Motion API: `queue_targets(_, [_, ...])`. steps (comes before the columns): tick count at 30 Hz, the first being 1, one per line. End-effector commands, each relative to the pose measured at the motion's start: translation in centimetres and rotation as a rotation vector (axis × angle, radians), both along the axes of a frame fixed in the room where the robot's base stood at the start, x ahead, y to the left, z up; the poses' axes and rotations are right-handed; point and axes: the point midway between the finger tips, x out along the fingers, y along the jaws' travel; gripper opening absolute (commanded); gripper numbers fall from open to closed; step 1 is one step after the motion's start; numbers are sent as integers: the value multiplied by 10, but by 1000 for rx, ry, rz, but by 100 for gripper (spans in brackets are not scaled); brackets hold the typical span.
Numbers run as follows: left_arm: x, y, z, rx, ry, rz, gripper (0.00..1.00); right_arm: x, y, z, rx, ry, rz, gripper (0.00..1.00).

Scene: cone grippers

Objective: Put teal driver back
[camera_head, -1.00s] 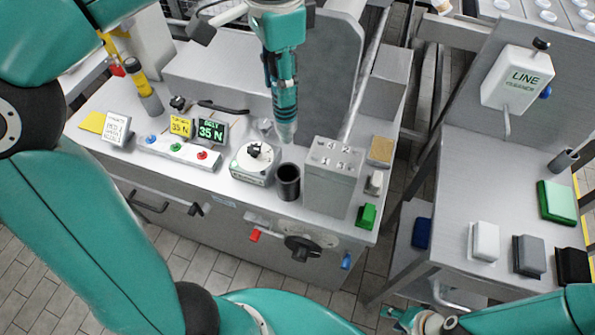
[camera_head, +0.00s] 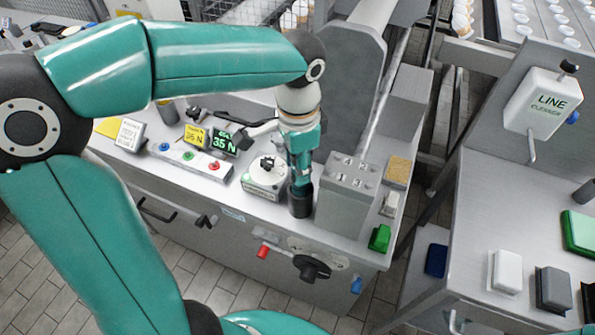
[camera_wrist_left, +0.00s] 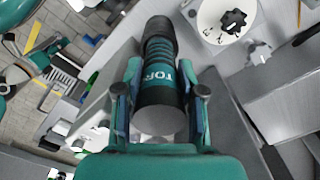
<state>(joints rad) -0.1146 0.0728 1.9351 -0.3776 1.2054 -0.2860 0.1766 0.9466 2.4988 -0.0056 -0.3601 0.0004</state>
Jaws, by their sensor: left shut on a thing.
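The teal driver (camera_head: 299,168) hangs upright in my left gripper (camera_head: 302,150), its lower end at the mouth of the black cup (camera_head: 301,203) on the bench. The lower end is hidden and looks to be inside the cup. In the left wrist view my left gripper (camera_wrist_left: 161,92) is shut around the driver (camera_wrist_left: 159,72), with a finger on each side. Its ribbed teal part runs toward the dark cup (camera_wrist_left: 160,28). My right gripper is out of view.
A round white dial unit (camera_head: 264,178) stands close left of the cup. A grey block with numbered holes (camera_head: 347,195) stands close right. A button strip (camera_head: 186,161) and two small displays (camera_head: 223,139) lie further left. A green block (camera_head: 380,238) sits at the bench's right edge.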

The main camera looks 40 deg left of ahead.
Motion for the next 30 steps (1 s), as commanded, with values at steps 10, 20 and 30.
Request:
queue_targets(10, [1,-1,-24,-1,-2,-1,0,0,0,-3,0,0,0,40])
queue_targets(20, [0,-1,-27,0,0,-2,55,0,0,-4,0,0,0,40])
queue_targets(30, [0,-1,-26,0,0,-1,64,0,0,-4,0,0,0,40])
